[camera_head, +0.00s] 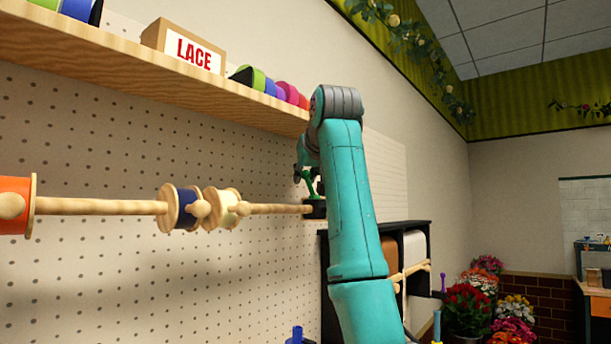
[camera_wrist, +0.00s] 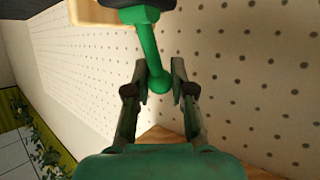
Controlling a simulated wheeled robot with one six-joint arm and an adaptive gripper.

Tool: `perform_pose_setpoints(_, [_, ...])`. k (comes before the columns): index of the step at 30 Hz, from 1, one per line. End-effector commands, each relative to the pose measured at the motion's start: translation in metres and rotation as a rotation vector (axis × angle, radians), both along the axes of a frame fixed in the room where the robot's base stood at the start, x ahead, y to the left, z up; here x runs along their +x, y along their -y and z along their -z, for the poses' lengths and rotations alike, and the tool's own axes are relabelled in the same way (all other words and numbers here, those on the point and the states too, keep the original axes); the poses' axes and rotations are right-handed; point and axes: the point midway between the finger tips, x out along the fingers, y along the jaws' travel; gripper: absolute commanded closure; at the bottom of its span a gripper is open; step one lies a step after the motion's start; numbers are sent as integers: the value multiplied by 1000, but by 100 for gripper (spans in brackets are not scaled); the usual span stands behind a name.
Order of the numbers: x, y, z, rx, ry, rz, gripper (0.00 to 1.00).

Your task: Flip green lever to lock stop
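The green lever (camera_wrist: 149,48) runs down from a dark mount (camera_wrist: 136,8) at the top of the wrist view and ends in a round green knob. My gripper (camera_wrist: 160,77) has its two fingers drawn in on either side of the knob, seemingly touching it. In the head view the lever (camera_head: 311,184) stands up from the dark stop (camera_head: 315,208) at the right end of the wooden rod. My gripper there is mostly hidden behind my arm.
The wooden rod (camera_head: 100,206) carries an orange spool (camera_head: 15,205), a blue spool (camera_head: 180,208) and a cream spool (camera_head: 225,208) along the pegboard (camera_head: 120,150). A shelf (camera_head: 150,65) with a LACE box (camera_head: 185,45) hangs above. Flowers (camera_head: 468,308) stand at lower right.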

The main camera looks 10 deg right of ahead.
Motion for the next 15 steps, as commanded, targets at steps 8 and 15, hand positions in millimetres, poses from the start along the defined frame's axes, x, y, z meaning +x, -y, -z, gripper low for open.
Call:
perform_pose_setpoints(8, [0,0,0,1,1,-1,100])
perform_pose_setpoints(15, [0,1,0,29,42,1,100])
